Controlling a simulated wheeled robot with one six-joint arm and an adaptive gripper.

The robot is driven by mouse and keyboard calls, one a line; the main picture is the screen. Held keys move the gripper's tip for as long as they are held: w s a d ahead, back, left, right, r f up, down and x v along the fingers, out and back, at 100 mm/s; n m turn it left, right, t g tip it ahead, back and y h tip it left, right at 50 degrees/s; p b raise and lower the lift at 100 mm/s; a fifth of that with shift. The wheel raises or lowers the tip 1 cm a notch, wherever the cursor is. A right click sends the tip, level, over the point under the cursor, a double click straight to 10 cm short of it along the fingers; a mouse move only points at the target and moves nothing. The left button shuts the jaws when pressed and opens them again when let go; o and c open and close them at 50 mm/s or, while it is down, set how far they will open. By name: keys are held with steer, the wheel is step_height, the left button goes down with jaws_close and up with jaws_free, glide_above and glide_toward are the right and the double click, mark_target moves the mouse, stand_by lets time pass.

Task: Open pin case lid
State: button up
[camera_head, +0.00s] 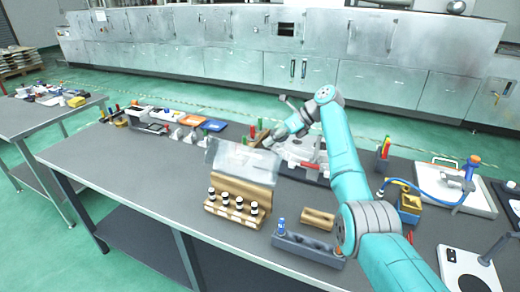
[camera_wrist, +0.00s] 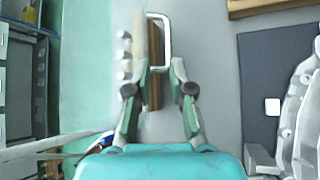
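The pin case (camera_head: 232,217) is a tan wooden block on the bench with several black-and-white pins standing in a row. Its clear lid (camera_head: 238,158) stands raised and tilted back behind the pins. My gripper (camera_head: 270,141) is at the upper right edge of the lid; whether it touches the lid is unclear. In the wrist view my gripper (camera_wrist: 158,88) has its fingers spread apart. A brown strip and a pale U-shaped handle (camera_wrist: 165,38) show between and beyond them. A row of silvery round ends (camera_wrist: 125,57) lies left of the fingers.
A grey tray (camera_head: 308,248) with a blue-capped bottle (camera_head: 281,226) and a wooden block (camera_head: 318,218) stand right of the case. A fixture (camera_head: 303,160) sits behind my arm. The bench front left is clear.

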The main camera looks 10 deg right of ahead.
steer(key=shift+v, duration=1.75)
